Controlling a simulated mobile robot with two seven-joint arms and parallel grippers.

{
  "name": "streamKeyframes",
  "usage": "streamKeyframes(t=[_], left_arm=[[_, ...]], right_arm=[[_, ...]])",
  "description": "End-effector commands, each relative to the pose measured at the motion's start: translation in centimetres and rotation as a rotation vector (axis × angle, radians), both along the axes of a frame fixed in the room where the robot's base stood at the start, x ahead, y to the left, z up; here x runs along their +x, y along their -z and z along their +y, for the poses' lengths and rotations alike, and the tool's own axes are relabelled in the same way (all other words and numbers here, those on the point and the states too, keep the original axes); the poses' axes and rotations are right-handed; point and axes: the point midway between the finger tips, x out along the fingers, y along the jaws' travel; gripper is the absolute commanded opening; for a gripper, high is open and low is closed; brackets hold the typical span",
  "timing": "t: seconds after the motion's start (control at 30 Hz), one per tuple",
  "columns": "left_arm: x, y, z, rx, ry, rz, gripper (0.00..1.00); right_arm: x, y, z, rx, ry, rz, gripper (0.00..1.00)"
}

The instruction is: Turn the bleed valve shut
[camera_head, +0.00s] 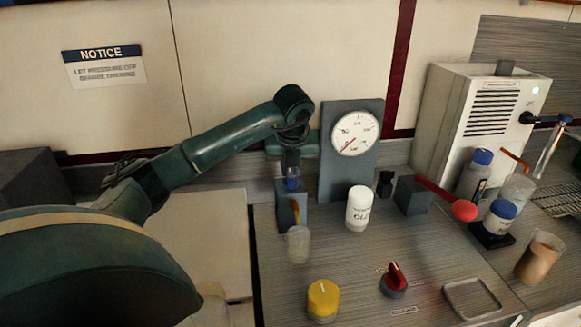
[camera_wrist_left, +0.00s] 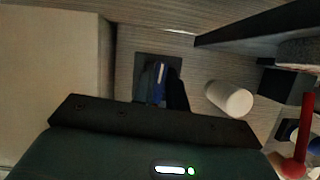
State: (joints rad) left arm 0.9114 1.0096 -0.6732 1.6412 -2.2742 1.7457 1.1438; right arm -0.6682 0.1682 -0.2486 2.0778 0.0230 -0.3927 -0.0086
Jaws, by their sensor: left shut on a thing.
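The bleed valve has a blue handle (camera_head: 292,178) on top of a dark block (camera_head: 284,212), with a brass-coloured spout below it. My left gripper (camera_head: 291,168) comes down from above and is shut on the blue handle. In the left wrist view the blue handle (camera_wrist_left: 159,72) stands over a dark square base, and the fingers partly hide it. A clear cup (camera_head: 299,244) stands in front of the block, below the spout. The handle's exact turn angle is hard to tell. My right gripper is not in view.
A gauge (camera_head: 355,134) on a grey panel stands just right of my gripper. The bench between the white bottle and yellow jar is clear.

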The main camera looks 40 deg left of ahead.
Motion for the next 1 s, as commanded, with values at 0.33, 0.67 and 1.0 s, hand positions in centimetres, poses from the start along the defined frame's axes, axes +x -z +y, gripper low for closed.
streamKeyframes(t=[0.33,0.67,1.0], left_arm=[[0.01,-0.09,0.01,0.0,-0.092,-0.002,0.0],[0.0,-0.08,0.04,-0.001,-0.101,-0.002,0.0],[-0.01,-0.05,0.04,-0.001,-0.1,-0.001,0.33]], right_arm=[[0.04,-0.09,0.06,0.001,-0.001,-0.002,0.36],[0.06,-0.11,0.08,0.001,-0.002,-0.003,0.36],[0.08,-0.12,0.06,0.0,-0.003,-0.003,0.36]])
